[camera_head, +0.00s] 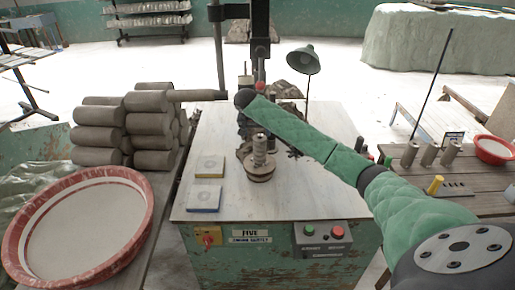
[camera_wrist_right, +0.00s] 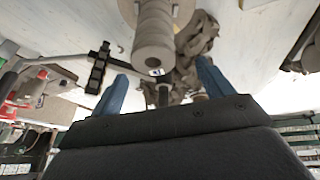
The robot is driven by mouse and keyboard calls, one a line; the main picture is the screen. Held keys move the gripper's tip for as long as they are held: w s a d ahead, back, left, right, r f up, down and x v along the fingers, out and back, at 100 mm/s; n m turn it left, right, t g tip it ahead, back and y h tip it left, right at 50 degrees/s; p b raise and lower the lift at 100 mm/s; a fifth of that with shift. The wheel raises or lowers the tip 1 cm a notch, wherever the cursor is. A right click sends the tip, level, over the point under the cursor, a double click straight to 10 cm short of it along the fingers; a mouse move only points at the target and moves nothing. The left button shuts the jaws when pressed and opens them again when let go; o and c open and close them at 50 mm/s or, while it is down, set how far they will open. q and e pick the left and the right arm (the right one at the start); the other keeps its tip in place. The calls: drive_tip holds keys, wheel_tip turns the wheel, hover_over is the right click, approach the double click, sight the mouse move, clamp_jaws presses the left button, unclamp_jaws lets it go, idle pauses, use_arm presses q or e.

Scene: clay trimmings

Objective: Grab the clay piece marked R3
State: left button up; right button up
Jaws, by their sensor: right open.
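No R3 mark can be read in either view. A grey stepped column (camera_head: 260,150) stands on a round base (camera_head: 260,174) on the worktable. In the right wrist view the column (camera_wrist_right: 154,30) bears a small tag at its near end, too small to read. A heap of grey clay trimmings (camera_head: 288,92) lies behind the column; it also shows in the right wrist view (camera_wrist_right: 196,45). My right gripper (camera_wrist_right: 162,70) is open, its blue fingers apart on either side of the column's near end in that picture. In the head view it is mostly hidden behind my arm.
Clay logs (camera_head: 148,122) are piled at the left, behind a red-rimmed basin (camera_head: 20,225). Two tiles (camera_head: 210,166) lie left of the column. A green lamp (camera_head: 303,61) stands behind. A right bench (camera_head: 470,175) holds several cylinders.

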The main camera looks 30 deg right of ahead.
sight(259, 138)
drive_tip(key=shift+s+a+m+g, duration=0.15)
drive_tip(key=shift+s+m, duration=0.1)
drive_tip(key=shift+m, duration=0.35)
drive_tip(key=shift+s+a+m+g, duration=0.1)
drive_tip(key=shift+s+m+g, duration=0.1)
drive_tip(key=shift+m, duration=0.4)
drive_tip(key=shift+s+m, duration=0.15)
drive_tip(key=shift+m, duration=0.75)
drive_tip(key=shift+d+f+p, duration=0.35)
drive_tip(key=shift+f, duration=0.1)
drive_tip(key=shift+p+x, duration=0.45)
drive_tip(key=shift+x, duration=0.5)
drive_tip(key=p+x, duration=0.2)
drive_tip(key=x, duration=0.2)
use_arm(q)
drive_tip(key=shift+t, duration=0.5)
drive_tip(key=s, duration=0.4)
drive_tip(key=s+a, duration=0.1)
drive_tip(key=shift+s+f, duration=0.3)
drive_tip(key=shift+s, duration=0.1)
use_arm(e)
drive_tip(key=shift+f, duration=0.4)
